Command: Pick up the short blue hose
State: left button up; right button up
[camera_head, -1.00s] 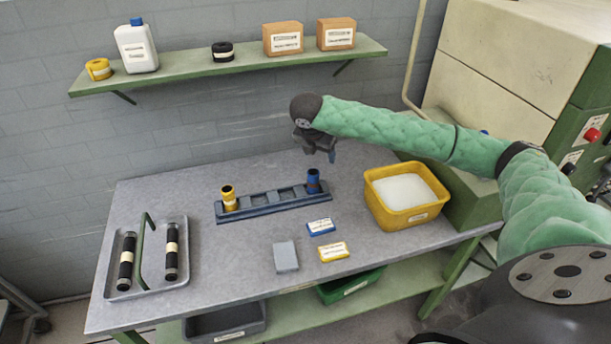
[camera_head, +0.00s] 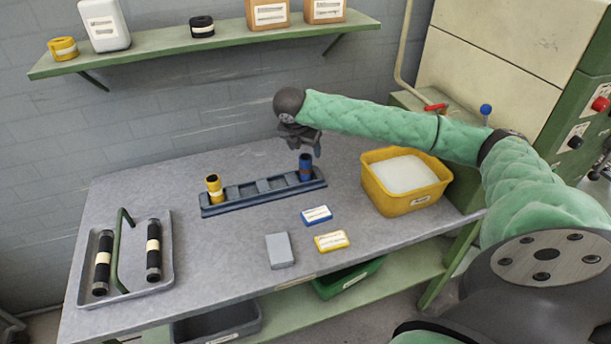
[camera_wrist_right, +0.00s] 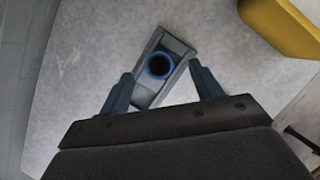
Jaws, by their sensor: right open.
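The short blue hose (camera_head: 305,168) stands upright at the right end of the grey slotted rack (camera_head: 245,193) on the table. In the right wrist view the hose (camera_wrist_right: 159,65) shows from above as a blue ring with a dark hole. My right gripper (camera_head: 306,150) is above the hose, close to its top. In the right wrist view its open fingers (camera_wrist_right: 162,82) lie to the left and right of the rack's end, with the hose a little beyond the tips in the picture. Nothing is between the fingers that I can see. My left gripper is not in view.
A yellow hose (camera_head: 214,188) stands at the rack's left end. A yellow bin (camera_head: 409,202) with white content is to the right. A blue label (camera_head: 317,215), yellow label (camera_head: 331,241) and grey block (camera_head: 280,250) lie in front. A metal tray (camera_head: 128,284) holds two black rollers.

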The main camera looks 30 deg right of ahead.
aim_at(305, 155)
jog(key=shift+f+b, duration=0.35)
jog(key=shift+f, duration=0.45)
jog(key=shift+p+x, duration=0.4)
jog(key=shift+x, duration=0.85)
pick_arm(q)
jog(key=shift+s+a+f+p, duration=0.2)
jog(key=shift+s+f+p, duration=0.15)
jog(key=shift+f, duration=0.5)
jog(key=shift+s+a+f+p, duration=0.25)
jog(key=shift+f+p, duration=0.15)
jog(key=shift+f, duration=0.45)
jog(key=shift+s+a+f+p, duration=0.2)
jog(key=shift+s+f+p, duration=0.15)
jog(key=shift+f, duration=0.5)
pick_arm(e)
jog(key=shift+a+x, duration=0.15)
jog(key=shift+x, duration=1.15)
jog(key=shift+a+x, duration=0.15)
jog(key=shift+x, duration=1.15)
jog(key=shift+s+f, duration=0.1)
jog(key=shift+f, duration=0.05)
jog(key=c, duration=1.2)
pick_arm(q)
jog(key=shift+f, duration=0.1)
